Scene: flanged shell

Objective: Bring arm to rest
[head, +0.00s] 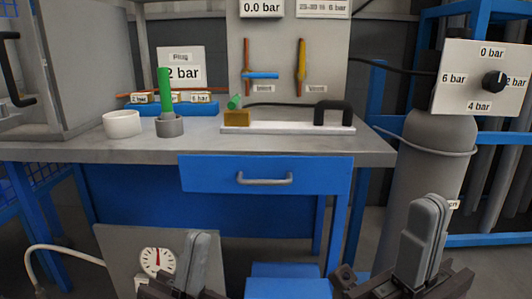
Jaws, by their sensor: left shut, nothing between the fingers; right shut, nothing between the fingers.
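My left gripper (190,262) is at the bottom of the head view, left of the middle, in front of a grey panel with a gauge. Its fingers are together with nothing between them. My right gripper (424,240) is at the lower right, in front of the grey gas cylinder (432,150). Its fingers are also together and empty. Both grippers point up and appear below the height of the workbench top (300,150). Most of both arms lies outside the view.
On the bench are a white cup (122,124), a green rod (165,90) in a grey holder (169,127), a brass block (237,118) and a plate with a black handle (333,108). A blue drawer (225,174) is shut. A dial panel (485,78) stands right.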

